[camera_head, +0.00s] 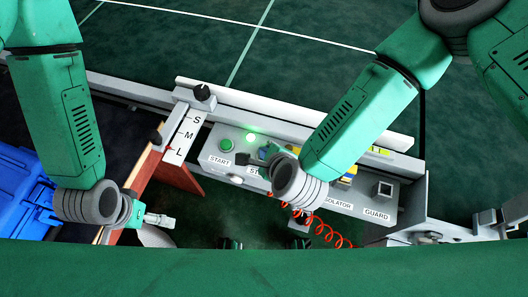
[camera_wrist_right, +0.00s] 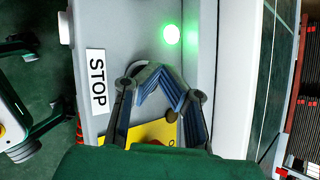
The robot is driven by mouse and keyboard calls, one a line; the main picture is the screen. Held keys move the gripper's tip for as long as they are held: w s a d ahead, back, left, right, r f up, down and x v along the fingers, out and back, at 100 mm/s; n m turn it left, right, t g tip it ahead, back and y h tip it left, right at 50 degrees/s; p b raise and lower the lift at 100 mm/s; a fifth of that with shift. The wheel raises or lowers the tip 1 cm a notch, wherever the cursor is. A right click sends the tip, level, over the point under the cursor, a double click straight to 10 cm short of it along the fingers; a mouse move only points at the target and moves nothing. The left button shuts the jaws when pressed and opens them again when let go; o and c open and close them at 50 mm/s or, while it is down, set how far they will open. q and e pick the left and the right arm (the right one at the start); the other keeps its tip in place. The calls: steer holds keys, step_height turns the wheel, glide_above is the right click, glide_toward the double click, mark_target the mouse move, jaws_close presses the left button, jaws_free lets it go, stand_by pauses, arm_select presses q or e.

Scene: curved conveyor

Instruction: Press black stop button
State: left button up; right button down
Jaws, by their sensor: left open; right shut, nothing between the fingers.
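The grey control panel (camera_head: 205,147) carries a STOP label (camera_wrist_right: 97,80), partly covered in the head view. The black stop button itself does not show; my right gripper covers the area beside that label. My right gripper (camera_wrist_right: 152,76) is shut and empty, with its blue-grey fingertips together over the panel beside the label. In the head view its fingertips (camera_head: 264,152) are just above the STOP label; whether they touch the panel cannot be told. My left gripper (camera_head: 163,220) is open and empty, low at the left, away from the panel.
A green START button (camera_head: 226,145) and a lit green lamp (camera_head: 249,136) are left of my right gripper. A yellow plate (camera_wrist_right: 150,132), GUARD label (camera_head: 377,215) and red coiled cable (camera_head: 325,232) are nearby.

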steer(key=shift+f, duration=0.25)
steer(key=shift+r, duration=0.1)
stand_by(0.4)
steer(key=shift+r+p, duration=0.65)
steer(key=shift+r, duration=0.1)
step_height(320, 180, up, 5)
steer(key=p, duration=0.4)
steer(key=shift+r, duration=0.1)
steer(key=shift+d, duration=0.1)
stand_by(0.6)
